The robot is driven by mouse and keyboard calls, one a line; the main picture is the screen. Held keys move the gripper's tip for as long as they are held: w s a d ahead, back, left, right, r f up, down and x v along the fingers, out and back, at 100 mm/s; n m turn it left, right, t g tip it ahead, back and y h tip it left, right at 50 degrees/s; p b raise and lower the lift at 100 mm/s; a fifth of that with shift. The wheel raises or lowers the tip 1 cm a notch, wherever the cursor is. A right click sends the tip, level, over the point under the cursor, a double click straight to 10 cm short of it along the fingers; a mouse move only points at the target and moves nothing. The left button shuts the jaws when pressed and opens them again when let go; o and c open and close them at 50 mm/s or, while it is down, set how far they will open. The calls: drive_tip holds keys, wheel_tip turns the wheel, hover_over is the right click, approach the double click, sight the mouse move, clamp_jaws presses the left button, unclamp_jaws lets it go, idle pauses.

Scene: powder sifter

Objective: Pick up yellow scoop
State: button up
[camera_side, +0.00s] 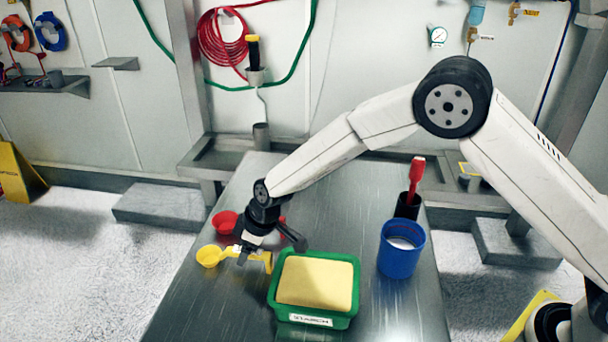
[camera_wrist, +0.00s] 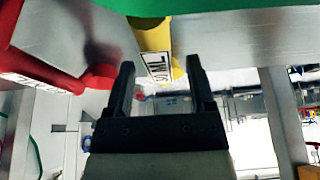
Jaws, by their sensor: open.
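The yellow scoop (camera_side: 208,257) lies at the left edge of the metal table, its bowl to the left and its handle running right toward the green bin. My gripper (camera_side: 242,258) points down at the handle, and its fingers hide part of it. In the wrist view my gripper (camera_wrist: 160,68) is open, with the fingers spread apart. The yellow handle (camera_wrist: 150,32) with its black-and-white label shows between and just beyond the fingertips. I cannot tell whether the fingers touch it. The bowl is not clearly seen there.
A red scoop (camera_side: 224,222) lies just behind, partly hidden by my wrist; it also shows in the wrist view (camera_wrist: 45,65). A green starch bin (camera_side: 314,314) of pale powder stands close right. A blue cup (camera_side: 401,262) and a dark holder (camera_side: 408,207) stand farther right.

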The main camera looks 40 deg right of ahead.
drive_tip(key=shift+x, duration=1.45)
clamp_jaws()
